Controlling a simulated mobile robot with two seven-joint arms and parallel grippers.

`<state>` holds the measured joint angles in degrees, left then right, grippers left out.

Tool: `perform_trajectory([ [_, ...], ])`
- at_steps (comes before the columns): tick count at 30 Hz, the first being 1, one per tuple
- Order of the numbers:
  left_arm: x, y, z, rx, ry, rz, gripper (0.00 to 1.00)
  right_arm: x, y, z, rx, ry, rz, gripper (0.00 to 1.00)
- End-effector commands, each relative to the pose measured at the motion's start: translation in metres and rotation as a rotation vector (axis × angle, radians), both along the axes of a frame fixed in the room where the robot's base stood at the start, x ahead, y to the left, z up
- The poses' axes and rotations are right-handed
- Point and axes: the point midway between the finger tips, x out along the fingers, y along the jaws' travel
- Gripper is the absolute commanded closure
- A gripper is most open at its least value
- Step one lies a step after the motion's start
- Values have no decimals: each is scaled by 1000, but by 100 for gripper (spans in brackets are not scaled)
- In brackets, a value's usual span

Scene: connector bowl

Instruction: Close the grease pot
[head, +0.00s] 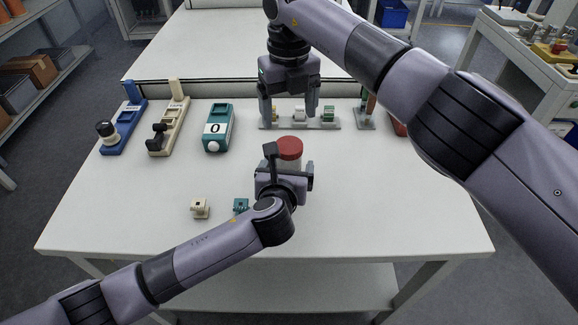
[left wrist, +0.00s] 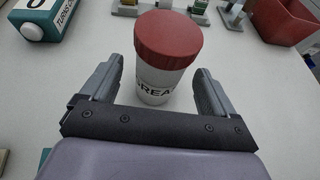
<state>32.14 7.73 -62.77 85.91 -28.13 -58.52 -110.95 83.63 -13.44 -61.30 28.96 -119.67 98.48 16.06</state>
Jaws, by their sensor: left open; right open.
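The grease pot (head: 290,160) stands upright on the table, a white pot with a red lid (head: 290,148) on its top. In the left wrist view the pot (left wrist: 160,85) shows part of its label, and the lid (left wrist: 168,38) covers its mouth; I cannot tell whether the lid is screwed tight. My left gripper (head: 288,168) is open, with a finger on each side of the pot and visible gaps to it. My right gripper (head: 289,116) is open and empty above the table, behind the pot in the picture.
A rack with small connectors (head: 328,115) stands behind the pot. A teal device (head: 218,130), a beige one (head: 168,125) and a blue one (head: 122,125) stand at left. A beige block (head: 201,208) and a teal block (head: 240,205) lie in front. A red bin (left wrist: 283,20) is at right.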

Motion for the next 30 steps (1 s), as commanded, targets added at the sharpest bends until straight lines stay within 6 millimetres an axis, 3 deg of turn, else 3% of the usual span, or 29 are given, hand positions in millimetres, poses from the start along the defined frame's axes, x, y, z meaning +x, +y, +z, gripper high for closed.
perform_trajectory([
  [9,28,-4,-11,0,-1,1,11,0,0,0,0,0,0,17],
  [23,33,-4,-14,0,0,0,11,0,0,0,0,0,0,17],
  [30,33,-4,-14,1,0,0,86,0,0,0,0,0,0,17],
])
